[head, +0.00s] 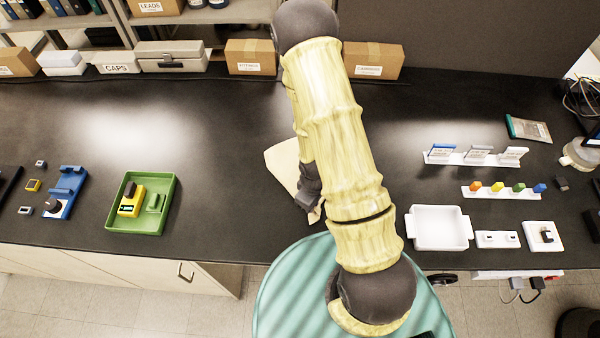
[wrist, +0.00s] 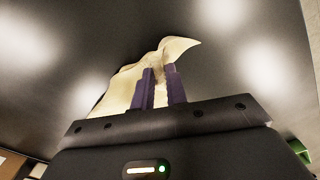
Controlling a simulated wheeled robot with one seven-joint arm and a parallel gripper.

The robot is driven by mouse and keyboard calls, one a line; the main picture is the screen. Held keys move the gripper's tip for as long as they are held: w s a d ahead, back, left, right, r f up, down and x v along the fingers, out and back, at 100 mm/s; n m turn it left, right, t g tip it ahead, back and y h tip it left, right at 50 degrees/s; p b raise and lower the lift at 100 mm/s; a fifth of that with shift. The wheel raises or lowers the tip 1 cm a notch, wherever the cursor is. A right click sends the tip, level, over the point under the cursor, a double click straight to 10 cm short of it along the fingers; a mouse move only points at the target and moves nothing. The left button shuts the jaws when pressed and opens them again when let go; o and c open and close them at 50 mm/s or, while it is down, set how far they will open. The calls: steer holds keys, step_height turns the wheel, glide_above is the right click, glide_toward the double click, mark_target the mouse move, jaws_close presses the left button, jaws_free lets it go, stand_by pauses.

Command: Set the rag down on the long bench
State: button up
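The rag is a cream cloth (head: 283,163) in the middle of the head view, over the black top of the long bench (head: 215,150), partly hidden behind my arm. I cannot tell whether it touches the bench. My gripper (head: 314,207) is near the bench's front edge, mostly hidden by my arm. In the wrist view the two purple fingers (wrist: 162,84) are close together with the rag (wrist: 122,87) bunched between them and spreading out beyond the tips.
A green tray (head: 173,207) with a yellow device stands to the left, beside a blue fixture (head: 68,190). To the right are a white tray (head: 440,228) and white racks (head: 500,192). Cardboard boxes (head: 250,57) line the back. Bench left of the rag is clear.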

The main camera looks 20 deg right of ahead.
steer(key=o, duration=0.6)
steer(key=shift+s+r+p, duration=0.3)
steer(key=shift+r+p, duration=0.15)
steer(key=shift+r, duration=0.3)
steer(key=shift+s+r+p, duration=0.3)
steer(key=shift+r+p, duration=0.15)
steer(key=shift+r, duration=0.3)
steer(key=shift+r, duration=0.1)
steer(key=s+r+p, duration=0.3)
steer(key=r+p, duration=0.4)
steer(key=p, duration=0.3)
steer(key=shift+f, duration=0.1)
